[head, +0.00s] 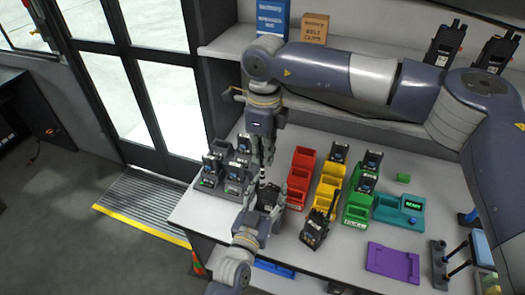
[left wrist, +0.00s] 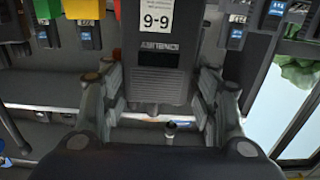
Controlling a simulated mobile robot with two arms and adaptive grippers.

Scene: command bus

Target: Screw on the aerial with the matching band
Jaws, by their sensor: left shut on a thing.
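A dark handheld radio (head: 268,195) is upright over the front left of the bench. My left gripper (head: 258,207) is shut on it from the near side. In the left wrist view the radio (left wrist: 156,55) sits between the two fingers, with a white label reading 9-9. My right gripper (head: 262,160) points down just above this radio, its fingers close together. A thin dark piece, perhaps an aerial (head: 262,177), shows between the right fingertips and the radio top. It is too small to tell its band, or whether it is gripped or touching the radio.
Several radios (head: 230,172) stand at the bench's left. Red (head: 301,168), yellow (head: 328,188) and green (head: 355,208) bins run along the middle. Another radio (head: 315,230) is before the yellow bins. A teal unit (head: 398,210) and purple tray (head: 393,262) are at right.

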